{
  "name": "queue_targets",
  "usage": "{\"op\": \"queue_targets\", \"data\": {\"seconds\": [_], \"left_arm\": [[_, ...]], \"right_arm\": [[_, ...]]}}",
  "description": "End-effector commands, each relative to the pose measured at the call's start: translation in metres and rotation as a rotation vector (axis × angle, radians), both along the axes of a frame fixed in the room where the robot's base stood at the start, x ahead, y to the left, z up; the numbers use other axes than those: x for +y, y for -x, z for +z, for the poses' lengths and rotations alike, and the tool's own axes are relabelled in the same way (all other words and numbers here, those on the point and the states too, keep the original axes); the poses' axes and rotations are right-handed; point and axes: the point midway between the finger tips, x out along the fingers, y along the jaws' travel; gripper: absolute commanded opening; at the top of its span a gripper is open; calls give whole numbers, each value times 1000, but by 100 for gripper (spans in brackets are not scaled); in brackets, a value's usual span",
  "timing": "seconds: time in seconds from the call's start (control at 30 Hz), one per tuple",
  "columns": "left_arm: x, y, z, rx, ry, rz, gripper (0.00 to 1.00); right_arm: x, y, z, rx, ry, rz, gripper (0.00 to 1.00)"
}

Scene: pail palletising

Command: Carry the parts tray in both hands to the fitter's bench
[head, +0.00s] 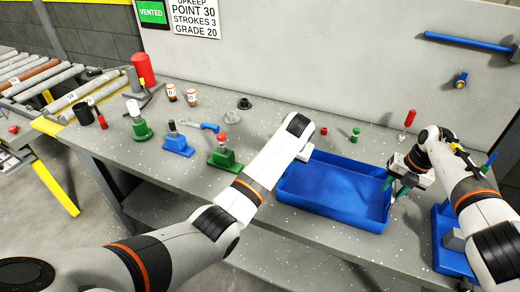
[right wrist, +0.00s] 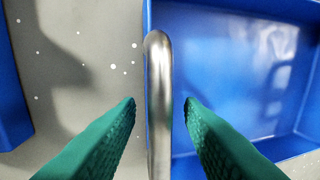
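The parts tray (head: 335,188) is an empty blue tray lying flat on the grey bench in the head view. Its inside fills the right side of the right wrist view (right wrist: 240,70). My right gripper (head: 388,186) is at the tray's right end. In the right wrist view its green fingers (right wrist: 160,104) are apart, one on each side of the tray's metal handle (right wrist: 159,85), with gaps showing to it. My left gripper (head: 304,155) is at the tray's left end; my own wrist hides its fingers and the handle there.
The grey bench (head: 185,95) holds green and blue fixtures, small pots and tools left of the tray. A blue stand (head: 450,245) is close on the right. A roller conveyor (head: 45,75) is at the far left. A pale panel (head: 300,60) rises behind.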

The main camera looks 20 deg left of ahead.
Motion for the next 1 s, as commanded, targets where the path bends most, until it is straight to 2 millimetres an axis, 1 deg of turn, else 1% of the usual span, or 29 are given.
{"op": "queue_targets", "data": {"seconds": [0.23, 0.37, 0.47, 0.7, 0.8, 0.9, 1.0], "left_arm": [[-1, 0, 1, 0, 1, 0, 34], [-3, 3, 10, -2, 1, -1, 34], [-6, 10, 25, -5, 2, -2, 34], [-15, 30, 73, -4, 2, -2, 34], [-19, 37, 88, -4, 1, -2, 34], [-21, 42, 100, -3, 2, -1, 34], [-22, 45, 107, -1, 1, -1, 34]], "right_arm": [[0, 0, 0, 0, 0, 0, 34], [0, 0, 0, 0, 0, 0, 34], [0, 0, 0, 0, 0, 0, 34], [0, 0, 0, 0, -1, 1, 34], [0, 0, 0, 0, -1, 1, 34], [0, 0, 0, 0, -1, 1, 34], [0, 0, 1, 0, -1, 1, 34]]}}
